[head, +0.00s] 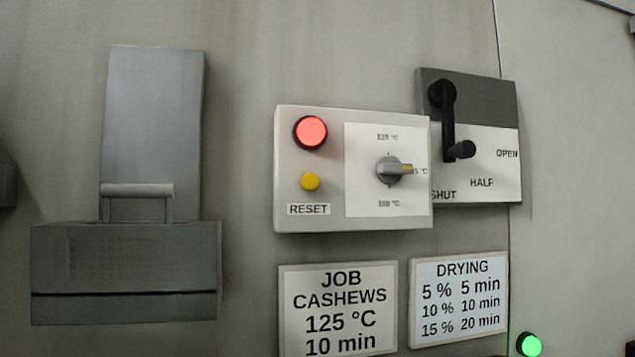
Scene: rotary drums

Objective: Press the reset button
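The reset button is a small yellow round button (310,182) on a pale control box (290,222) in the head view. It sits above the label RESET (308,210) and below a large lit red lamp (311,132). To its right is a grey rotary knob (391,171) on a white dial plate, its orange mark pointing right at a partly hidden temperature. Neither of my grippers shows in the head view.
A lever (448,120) on a SHUT, HALF, OPEN plate (497,185) is at right. Below are a job sign (338,306) and a drying sign (458,298). A grey handled box (125,310) projects at left. A green lamp (529,345) glows lower right.

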